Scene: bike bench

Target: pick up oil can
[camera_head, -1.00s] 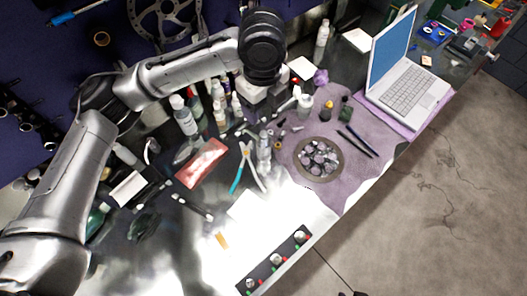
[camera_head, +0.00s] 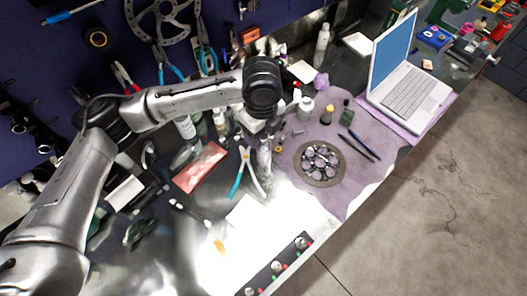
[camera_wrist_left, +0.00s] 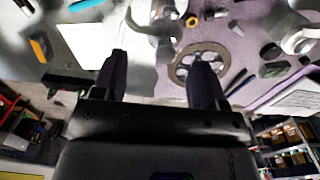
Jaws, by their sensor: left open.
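A slim silvery can (camera_head: 264,158), which looks like the oil can, stands on the bench between the blue-handled pliers (camera_head: 243,173) and the round metal part; its upper end is hidden by my left gripper. In the left wrist view a pale, blurred metallic shape (camera_wrist_left: 152,14), probably the same can, shows beyond the fingertips. My left gripper (camera_wrist_left: 160,66) is open, with nothing between its fingers. In the head view it hangs over the bench just above and behind the can (camera_head: 257,130), its fingers hard to make out. My right gripper is not in view.
A round toothed part (camera_head: 319,186) lies on the purple cloth (camera_head: 355,187), right of the can. A white bottle (camera_head: 306,107), a dark green bottle (camera_head: 345,113) and a laptop (camera_head: 405,85) stand further right. A red packet (camera_head: 201,167) lies left. Bottles crowd behind my arm.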

